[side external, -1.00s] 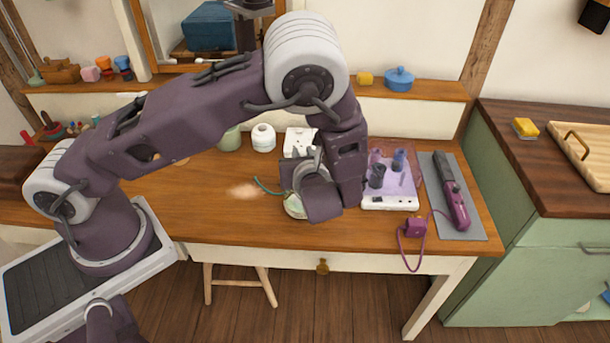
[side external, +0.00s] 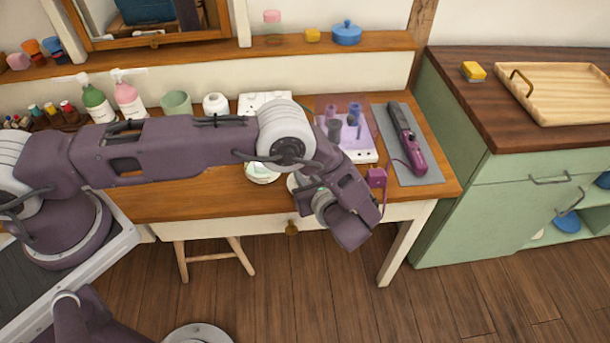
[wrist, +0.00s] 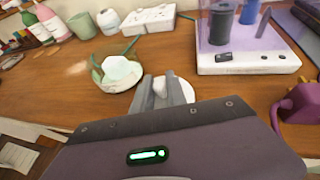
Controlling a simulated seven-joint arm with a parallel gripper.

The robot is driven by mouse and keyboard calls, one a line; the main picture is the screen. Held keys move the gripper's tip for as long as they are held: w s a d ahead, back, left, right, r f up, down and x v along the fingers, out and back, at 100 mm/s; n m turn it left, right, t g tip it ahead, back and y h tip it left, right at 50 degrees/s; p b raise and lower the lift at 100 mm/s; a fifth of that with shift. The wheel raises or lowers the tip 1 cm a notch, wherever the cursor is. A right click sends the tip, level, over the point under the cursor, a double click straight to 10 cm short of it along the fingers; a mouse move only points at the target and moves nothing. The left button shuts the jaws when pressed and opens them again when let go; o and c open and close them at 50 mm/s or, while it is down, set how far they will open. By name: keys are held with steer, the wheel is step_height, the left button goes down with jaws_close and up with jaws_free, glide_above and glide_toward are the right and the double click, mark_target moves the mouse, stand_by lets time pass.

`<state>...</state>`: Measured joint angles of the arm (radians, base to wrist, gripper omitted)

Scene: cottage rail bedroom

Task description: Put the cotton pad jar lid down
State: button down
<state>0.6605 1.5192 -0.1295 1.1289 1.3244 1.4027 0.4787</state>
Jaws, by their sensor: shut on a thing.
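The open jar (side external: 262,172), pale with a green rim and white contents, stands on the wooden desk; it also shows in the wrist view (wrist: 115,74). The round white jar lid (wrist: 181,88) is just right of the jar, near the desk's front edge. My gripper (wrist: 163,92) is shut on the lid, its fingers hiding the lid's middle. In the side view my gripper (side external: 305,194) hides most of the lid, leaving a pale edge (side external: 292,183). I cannot tell whether the lid touches the desk.
A white organiser (side external: 355,150) with dark cups stands behind and right of my gripper. A purple block (side external: 376,177) sits on the desk close to its right. A purple styling tool (side external: 405,140) lies on a grey mat. Bare desk (wrist: 50,85) lies left of the jar.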

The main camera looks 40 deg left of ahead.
steer(key=shift+f, duration=0.2)
steer(key=c, duration=1.3)
jaws_free()
steer(key=shift+c, duration=0.2)
